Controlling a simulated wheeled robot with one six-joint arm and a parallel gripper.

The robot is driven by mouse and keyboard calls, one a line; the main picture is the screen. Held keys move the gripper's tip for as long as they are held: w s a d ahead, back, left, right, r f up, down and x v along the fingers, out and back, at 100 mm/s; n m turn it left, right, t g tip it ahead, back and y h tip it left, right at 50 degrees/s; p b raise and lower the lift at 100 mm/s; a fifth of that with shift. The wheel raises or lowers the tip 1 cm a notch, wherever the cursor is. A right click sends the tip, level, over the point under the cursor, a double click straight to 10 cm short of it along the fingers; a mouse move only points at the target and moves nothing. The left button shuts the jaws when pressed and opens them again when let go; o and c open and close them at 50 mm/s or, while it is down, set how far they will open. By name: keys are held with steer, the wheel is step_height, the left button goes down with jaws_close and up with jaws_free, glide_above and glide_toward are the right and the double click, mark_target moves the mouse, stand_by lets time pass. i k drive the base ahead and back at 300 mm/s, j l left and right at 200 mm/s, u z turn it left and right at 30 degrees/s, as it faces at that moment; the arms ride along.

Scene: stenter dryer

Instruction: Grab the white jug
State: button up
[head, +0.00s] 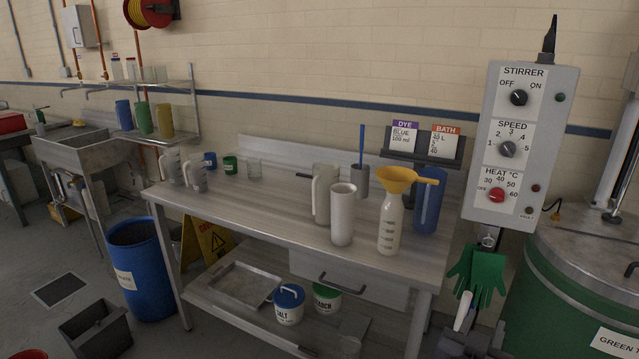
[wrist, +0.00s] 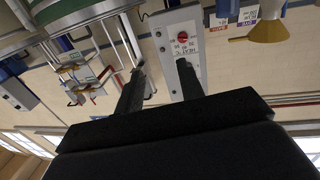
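A tall plain white vessel (head: 342,222) stands upright near the front edge of the workbench (head: 265,212) in the head view; I see no clear handle on it. Just behind and left of it stands a greyish-white jug (head: 325,192) with a handle on its left side. The two overlap in the picture, and I cannot tell for sure which is the white jug. My gripper (wrist: 161,68) shows in the wrist view with its two dark fingers apart and nothing between them. The wrist view is upside down and shows neither vessel clearly.
A bottle with a yellow funnel (head: 390,222) stands close right of the white vessel, with a blue cylinder (head: 428,205) behind. Clear jugs (head: 171,166) stand at the bench's left end. The stirrer control box (head: 518,140) and green drum (head: 570,290) are right. The bench's middle-left is clear.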

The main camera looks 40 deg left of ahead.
mark_target(325, 174)
steer(key=i+j, duration=0.15)
steer(key=j, duration=0.7)
steer(key=i+j+z, duration=0.15)
steer(key=j, duration=0.7)
steer(key=i+j, duration=0.1)
steer(key=j, duration=0.75)
steer(key=i+j+z, duration=0.15)
steer(key=j, duration=0.75)
steer(key=k+l, duration=0.05)
